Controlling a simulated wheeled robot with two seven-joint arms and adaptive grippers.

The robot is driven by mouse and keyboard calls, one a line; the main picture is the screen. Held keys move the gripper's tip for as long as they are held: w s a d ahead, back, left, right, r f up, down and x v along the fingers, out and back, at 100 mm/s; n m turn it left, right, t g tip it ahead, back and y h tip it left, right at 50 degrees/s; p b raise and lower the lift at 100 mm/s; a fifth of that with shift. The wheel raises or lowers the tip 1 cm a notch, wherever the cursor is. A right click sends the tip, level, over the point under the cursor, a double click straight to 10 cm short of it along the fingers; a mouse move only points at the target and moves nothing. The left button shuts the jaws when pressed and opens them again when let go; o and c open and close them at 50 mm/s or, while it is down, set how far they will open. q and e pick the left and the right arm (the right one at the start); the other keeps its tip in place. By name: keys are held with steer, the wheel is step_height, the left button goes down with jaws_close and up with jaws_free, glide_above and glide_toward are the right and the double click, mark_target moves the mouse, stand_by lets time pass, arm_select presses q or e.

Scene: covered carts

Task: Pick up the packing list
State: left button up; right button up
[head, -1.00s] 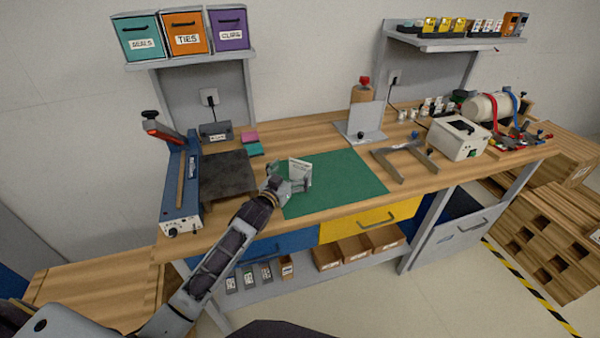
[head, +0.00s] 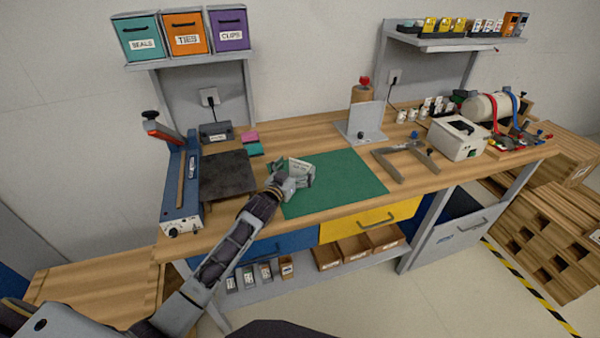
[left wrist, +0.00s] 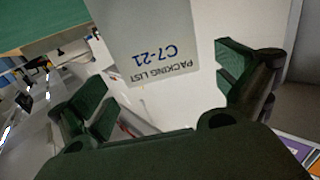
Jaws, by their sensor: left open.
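The packing list (head: 299,165) is a small white card standing near the left edge of the green mat (head: 345,180). In the left wrist view the packing list (left wrist: 158,50) shows its printed words and "C7-21", upside down. My left gripper (head: 292,181) is at the card, and in the left wrist view the open fingers (left wrist: 165,90) stand on either side of its lower part. I see a gap between the card and each finger. My right gripper is not in view.
A dark plate (head: 228,176) and a blue sealer (head: 181,185) lie left of the mat. A grey upright plate (head: 367,120) stands behind it, and a grey frame (head: 405,160) lies to its right. The mat's middle is clear.

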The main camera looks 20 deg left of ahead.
arm_select(q)
steer(key=shift+w+f, duration=0.1)
steer(key=shift+w, duration=0.3)
steer(key=shift+w+d, duration=0.25)
steer(key=shift+w, duration=0.75)
steer(key=c, duration=0.7)
steer(key=shift+c, duration=0.5)
steer(key=shift+r, duration=5.05)
steer(key=shift+f, duration=0.15)
